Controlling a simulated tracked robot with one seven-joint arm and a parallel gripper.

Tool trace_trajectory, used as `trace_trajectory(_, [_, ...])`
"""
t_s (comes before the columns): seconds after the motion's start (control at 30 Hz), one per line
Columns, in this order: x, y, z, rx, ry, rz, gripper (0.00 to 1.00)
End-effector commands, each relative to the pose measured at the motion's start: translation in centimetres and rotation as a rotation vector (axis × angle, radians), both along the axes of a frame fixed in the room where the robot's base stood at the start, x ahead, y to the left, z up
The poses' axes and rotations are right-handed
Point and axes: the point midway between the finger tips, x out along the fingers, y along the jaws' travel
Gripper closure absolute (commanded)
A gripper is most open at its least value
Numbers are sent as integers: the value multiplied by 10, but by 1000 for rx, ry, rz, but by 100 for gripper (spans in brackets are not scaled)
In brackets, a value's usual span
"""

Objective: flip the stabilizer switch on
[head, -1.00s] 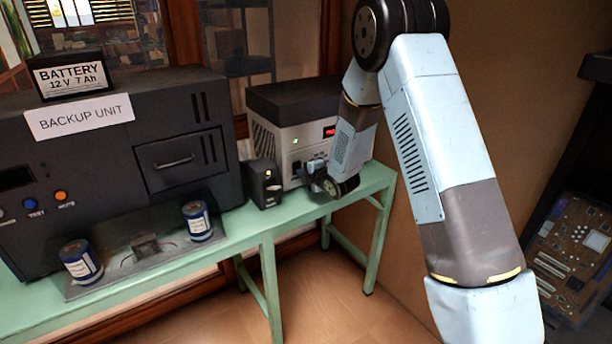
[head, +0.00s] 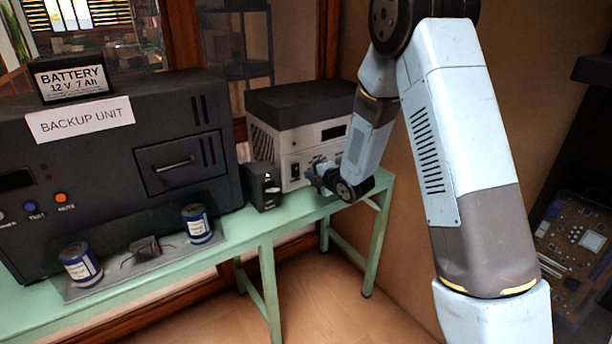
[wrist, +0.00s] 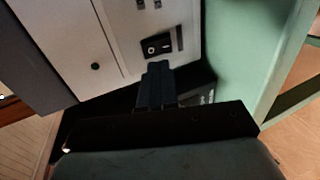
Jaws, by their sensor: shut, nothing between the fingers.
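The stabilizer appears to be the pale-fronted box with a dark top (head: 300,105) on the green bench; no lettering on it is readable. Its display window is dark and I see no lit lamp. A black rocker switch (head: 295,171) sits low on its front; a black switch plate with a pale round mark also shows in the wrist view (wrist: 157,44). Which way the rocker is tipped is too small to tell. My gripper (head: 310,174) is shut and empty, close in front of the panel. In the wrist view its fingertips (wrist: 157,68) point at the plate, apparently just short of it.
A small black box (head: 262,186) stands close left of my gripper. The large dark backup unit (head: 110,135) fills the bench's left, with a battery (head: 70,79) on top and two blue cans (head: 80,263) in front. The green bench (head: 250,230) ends just right of the stabilizer.

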Motion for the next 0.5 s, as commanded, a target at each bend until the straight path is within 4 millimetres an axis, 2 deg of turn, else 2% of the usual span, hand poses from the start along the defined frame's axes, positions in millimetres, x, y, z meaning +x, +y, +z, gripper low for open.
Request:
trace_trajectory(0.23, [-36,-28,16,-1,1,-4,100])
trace_trajectory(0.5, [-56,-43,25,-1,1,-6,100])
